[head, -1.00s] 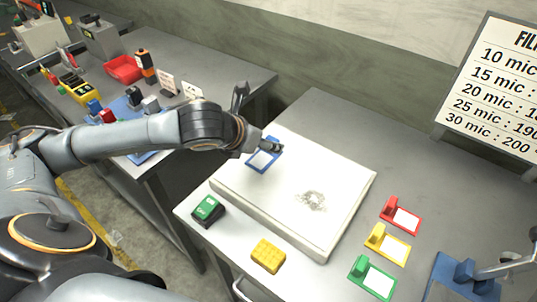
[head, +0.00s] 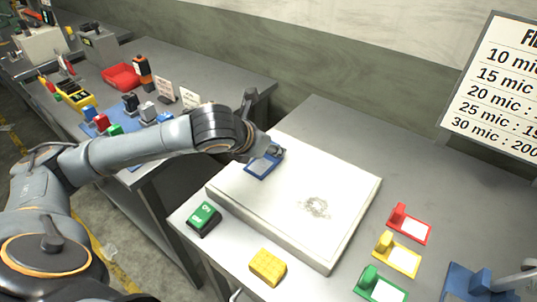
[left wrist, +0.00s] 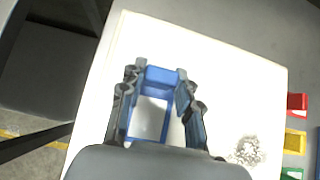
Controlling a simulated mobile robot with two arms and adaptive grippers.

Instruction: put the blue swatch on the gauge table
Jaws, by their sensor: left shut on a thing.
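The blue swatch (head: 262,168) is a blue frame with a pale window and a raised tab. My left gripper (head: 273,148) is shut on its tab, over the far left part of the white gauge table (head: 300,190). In the left wrist view the fingers (left wrist: 160,84) stand either side of the blue swatch (left wrist: 161,76), with the white top (left wrist: 225,75) beneath. I cannot tell whether the swatch touches the top. My right gripper is not in view.
Red (head: 411,224), yellow (head: 397,254) and green (head: 381,286) swatches lie to the right. A green-topped block (head: 204,218) and a yellow block (head: 267,267) sit at the front. A blue fixture (head: 470,282) is at lower right. The white top's middle is clear, bar a grey mark.

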